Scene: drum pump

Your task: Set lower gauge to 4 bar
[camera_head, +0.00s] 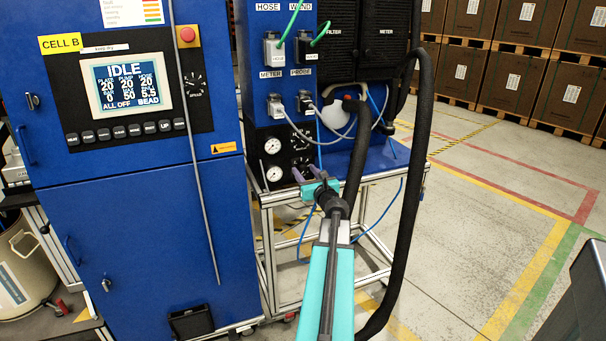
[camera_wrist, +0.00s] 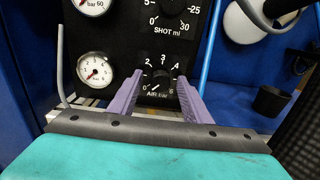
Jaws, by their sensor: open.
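The lower gauge (camera_wrist: 95,73) is a small round white dial marked in bar, left of my gripper in the wrist view; its needle seems to point to the low, left side. It also shows in the head view (camera_head: 274,173). The black AIR bar knob (camera_wrist: 159,84), with a printed scale up to 6, lies between my purple fingertips in the wrist view. Its pointer seems near the low end, but is too small to read surely. My gripper (camera_wrist: 157,80) is open, one finger on each side of the knob; I cannot tell whether they touch it. The head view shows my gripper (camera_head: 305,172) at the panel.
The upper gauge (camera_wrist: 92,5) sits above the lower one, and the SHOT ml knob (camera_wrist: 172,14) above the AIR knob. A screen (camera_head: 126,85) reads IDLE. A thick black hose (camera_head: 416,170) hangs right of my arm. Open floor lies right.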

